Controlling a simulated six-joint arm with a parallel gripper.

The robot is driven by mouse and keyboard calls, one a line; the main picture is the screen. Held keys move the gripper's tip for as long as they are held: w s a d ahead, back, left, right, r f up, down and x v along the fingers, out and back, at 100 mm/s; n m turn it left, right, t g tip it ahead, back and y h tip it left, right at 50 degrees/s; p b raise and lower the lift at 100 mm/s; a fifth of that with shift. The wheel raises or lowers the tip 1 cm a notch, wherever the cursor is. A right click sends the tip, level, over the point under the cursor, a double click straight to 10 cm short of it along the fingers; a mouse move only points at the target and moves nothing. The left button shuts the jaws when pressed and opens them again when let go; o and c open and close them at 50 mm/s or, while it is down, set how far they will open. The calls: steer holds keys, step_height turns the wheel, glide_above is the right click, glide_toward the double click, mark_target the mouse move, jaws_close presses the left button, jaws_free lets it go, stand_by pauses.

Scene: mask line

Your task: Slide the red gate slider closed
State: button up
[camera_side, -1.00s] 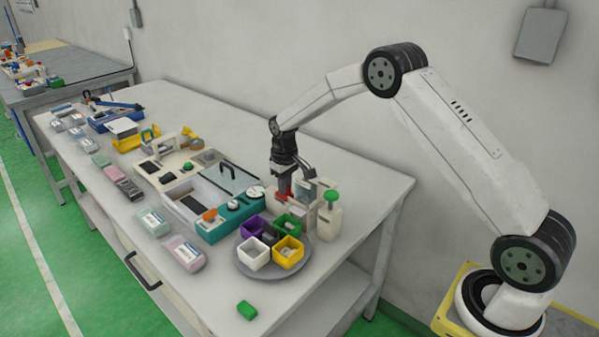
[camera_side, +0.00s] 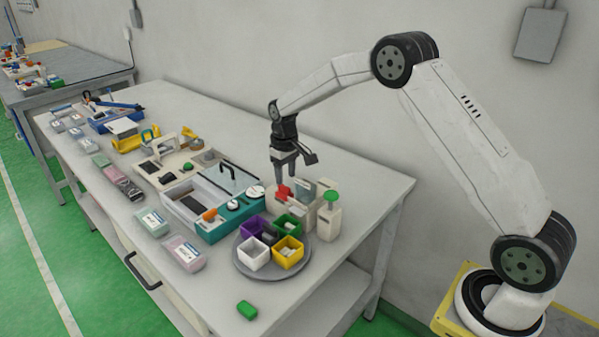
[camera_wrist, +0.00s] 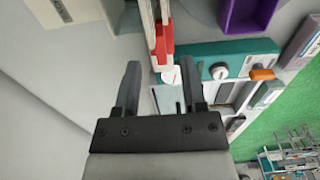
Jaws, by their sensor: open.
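The red gate slider (camera_side: 284,191) sits at the left side of a cream fixture (camera_side: 297,212) near the wall side of the table. In the wrist view the red slider (camera_wrist: 162,42) lies on a pale rail, roughly between the fingers and beyond their tips. My gripper (camera_side: 284,176) points down, just above the slider and apart from it. In the wrist view my gripper (camera_wrist: 160,66) has its two dark fingers spread with nothing held. I cannot tell how far along the rail the slider stands.
A round grey tray (camera_side: 243,268) with purple, green, white and yellow boxes stands in front of the fixture. A green-topped bottle (camera_side: 330,222) stands to its right. A teal-edged bin unit (camera_side: 232,222) is close on the left. The table's right end is clear.

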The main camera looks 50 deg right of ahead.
mark_target(286, 187)
steer(key=shift+r, duration=1.95)
steer(key=shift+s, duration=0.1)
steer(key=s+a+t, duration=0.1)
steer(key=s+a, duration=0.3)
steer(key=s, duration=0.9)
steer(key=s+a+t, duration=0.1)
steer(key=s+a, duration=0.3)
steer(key=s, duration=0.9)
steer(key=shift+a+f+t, duration=0.2)
steer(key=shift+f+t, duration=0.1)
steer(key=shift+f, duration=0.1)
